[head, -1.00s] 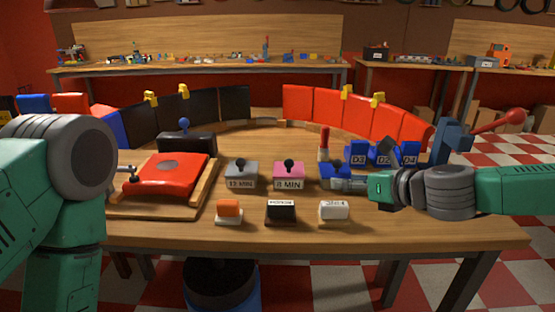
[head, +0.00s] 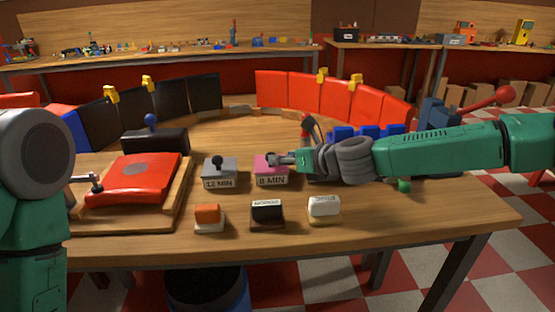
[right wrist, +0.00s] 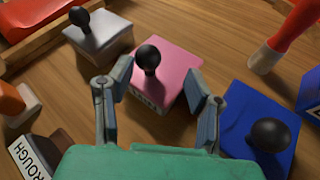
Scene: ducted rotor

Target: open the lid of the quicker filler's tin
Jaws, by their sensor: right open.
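The pink tin (head: 270,175) with the "8 MIN" label stands on the table, its lid on, with a black knob (right wrist: 148,58) on top. The grey tin (head: 219,178) labelled "12 MIN" stands to its left, also lidded with a black knob. My right gripper (head: 283,159) is open at the top of the pink tin. In the right wrist view its two fingers (right wrist: 162,80) spread on either side of the pink tin's near part, and the knob shows beyond and between the fingertips, not gripped.
A blue tin (right wrist: 258,140) with a black knob lies right of the gripper. A red-and-white handled tool (right wrist: 280,40) stands behind it. Orange, dark and white labelled blocks (head: 323,208) line the front. A red panel (head: 137,180) on a wooden board is at left.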

